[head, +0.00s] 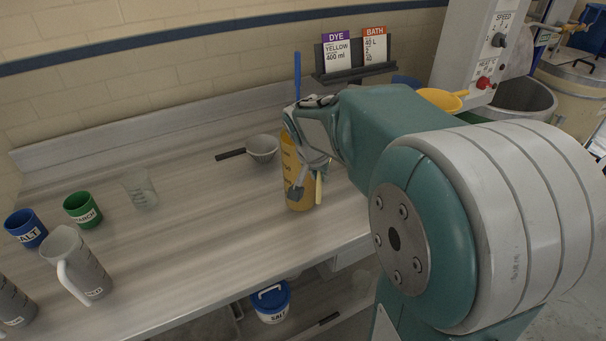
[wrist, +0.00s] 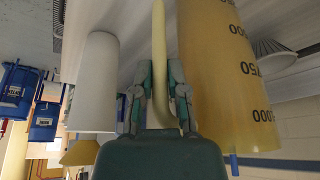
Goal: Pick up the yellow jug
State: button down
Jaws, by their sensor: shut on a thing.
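The yellow jug (head: 290,160) stands upright near the front right of the grey worktop in the head view. It has dark measuring marks, and my gripper and arm cover part of its right side. In the wrist view the jug (wrist: 218,80) fills the right half, and its pale yellow handle (wrist: 159,45) runs between my fingers. My gripper (head: 312,180) is shut on that handle; the fingers show on both sides of it in the wrist view (wrist: 160,85). Whether the jug's base touches the worktop is hard to tell.
A clear beaker (head: 140,190), green cup (head: 83,209), blue cup (head: 26,228) and grey jug (head: 78,262) stand left. A card stand (head: 353,74) is behind.

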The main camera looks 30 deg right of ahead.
jog(key=shift+d, duration=0.15)
notch_tip(320, 180, up, 4)
jog(key=shift+f, duration=0.2)
jog(key=s+d+r, duration=0.2)
jog(key=s+r, duration=0.2)
jog(key=s, duration=0.2)
jog(key=s+d+r, duration=0.3)
jog(key=s+r, duration=0.2)
jog(key=s, duration=0.2)
jog(key=shift+d+r, duration=0.25)
jog(key=shift+f, duration=0.1)
